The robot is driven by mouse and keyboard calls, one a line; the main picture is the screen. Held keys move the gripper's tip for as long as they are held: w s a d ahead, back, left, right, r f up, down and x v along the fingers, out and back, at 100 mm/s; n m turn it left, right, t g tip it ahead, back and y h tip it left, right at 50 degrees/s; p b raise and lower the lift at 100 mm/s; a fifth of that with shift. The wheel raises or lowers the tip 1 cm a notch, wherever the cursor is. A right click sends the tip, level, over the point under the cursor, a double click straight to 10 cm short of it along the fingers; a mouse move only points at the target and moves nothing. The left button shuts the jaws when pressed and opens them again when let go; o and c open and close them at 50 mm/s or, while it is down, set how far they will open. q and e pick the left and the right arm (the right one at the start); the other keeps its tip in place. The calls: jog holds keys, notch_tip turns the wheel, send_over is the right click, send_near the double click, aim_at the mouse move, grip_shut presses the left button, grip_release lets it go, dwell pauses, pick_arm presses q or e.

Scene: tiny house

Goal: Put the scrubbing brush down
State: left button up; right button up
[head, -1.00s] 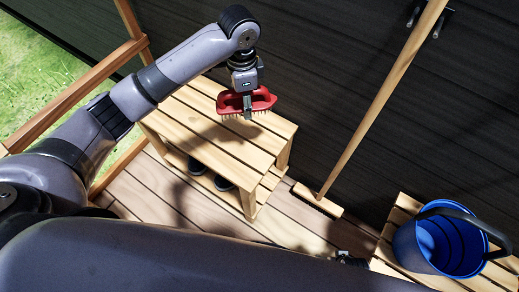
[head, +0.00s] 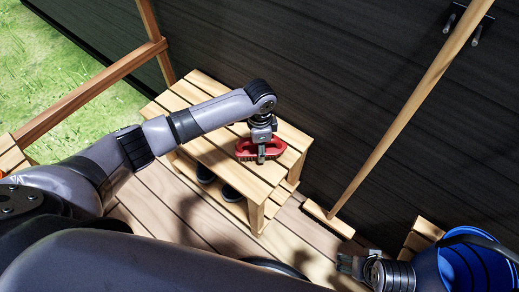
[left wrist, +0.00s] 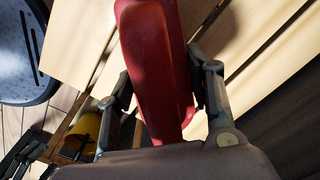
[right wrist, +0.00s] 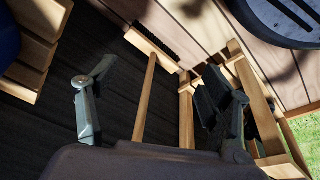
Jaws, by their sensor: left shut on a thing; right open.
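The red scrubbing brush (head: 245,148) is just over or on the top of the slatted wooden bench (head: 187,96). I cannot tell whether its bristles touch the slats. My left gripper (head: 261,157) is shut on the brush from above. In the left wrist view the red brush body (left wrist: 155,70) lies between the two fingers, with the pale slats behind it. My right gripper (head: 347,264) is open and empty at the lower right, beside the blue bucket (head: 470,262). In the right wrist view its fingers are wide apart.
A long-handled broom (head: 385,145) leans on the dark wall (head: 300,60) right of the bench. Dark shoes (head: 230,193) stand on the bench's lower shelf. A wooden railing (head: 95,90) runs at the left. Free slats lie left of the brush.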

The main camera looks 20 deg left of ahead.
pick_arm(q)
jog(key=shift+f, duration=0.55)
pick_arm(e)
jog(key=shift+r, duration=0.65)
pick_arm(q)
jog(key=shift+f, duration=0.15)
jog(key=o, duration=1)
jog(key=shift+o, duration=0.2)
pick_arm(e)
jog(key=shift+f, duration=0.1)
pick_arm(q)
jog(key=shift+r, duration=0.5)
notch_tip(320, 180, up, 10)
jog(key=p, duration=0.2)
jog(key=shift+p, duration=0.4)
jog(key=shift+r, duration=0.7)
pick_arm(e)
notch_tip(320, 180, down, 10)
jog(key=s, duration=0.2)
jog(key=shift+f+g, duration=0.25)
jog(key=shift+g, duration=0.05)
